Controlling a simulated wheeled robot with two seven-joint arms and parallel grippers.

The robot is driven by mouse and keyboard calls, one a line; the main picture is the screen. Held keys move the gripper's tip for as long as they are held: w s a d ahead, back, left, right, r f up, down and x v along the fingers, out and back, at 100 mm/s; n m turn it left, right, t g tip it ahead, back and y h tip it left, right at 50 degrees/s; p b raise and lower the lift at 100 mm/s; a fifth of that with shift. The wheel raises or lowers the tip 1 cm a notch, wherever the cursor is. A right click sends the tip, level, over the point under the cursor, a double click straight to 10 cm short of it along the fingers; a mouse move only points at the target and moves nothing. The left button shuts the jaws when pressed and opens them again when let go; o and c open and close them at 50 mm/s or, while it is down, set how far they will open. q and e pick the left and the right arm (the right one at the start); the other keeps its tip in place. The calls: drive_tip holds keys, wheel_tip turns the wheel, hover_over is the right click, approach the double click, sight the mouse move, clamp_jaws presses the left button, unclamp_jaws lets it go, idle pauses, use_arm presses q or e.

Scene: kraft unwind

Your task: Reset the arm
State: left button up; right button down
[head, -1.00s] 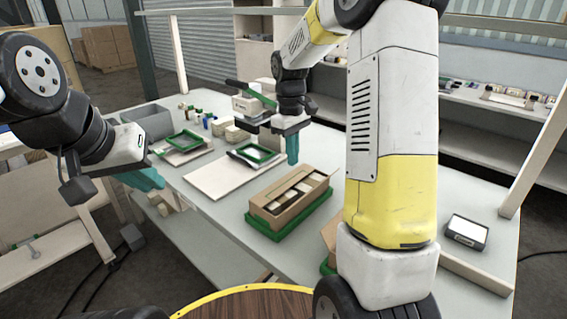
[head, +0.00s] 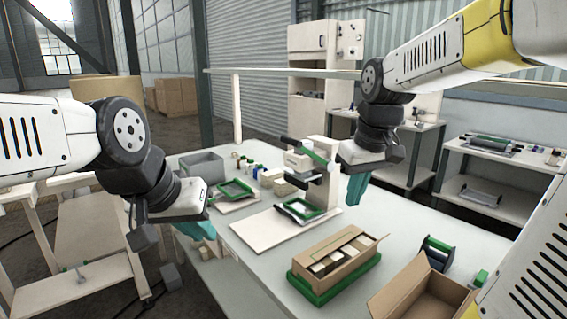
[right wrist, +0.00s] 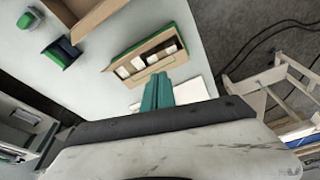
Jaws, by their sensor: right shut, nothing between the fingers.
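My left gripper (head: 199,232) has teal fingers and hangs at the left edge of the table; its fingertips are partly cut off from sight, so its opening is unclear. My right gripper (head: 355,188) hangs above the table, right of the press-like stand, with its teal fingers pointing down. In the right wrist view its fingers (right wrist: 157,93) are together with nothing between them. It is apart from the objects below it.
An open cardboard box (head: 338,262) with several pale blocks sits in a green tray (head: 305,289). Another open box (head: 425,292) stands at the front right beside a green-ended roll holder (head: 436,252). A white board (head: 262,231), green frames and a grey bin (head: 202,163) lie further back.

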drive_tip(key=s+a+f+m+t+y, duration=0.1)
drive_tip(key=s+m+t, duration=0.2)
drive_tip(key=s, duration=0.8)
drive_tip(key=shift+s+a+m, duration=0.15)
drive_tip(key=shift+m, duration=0.15)
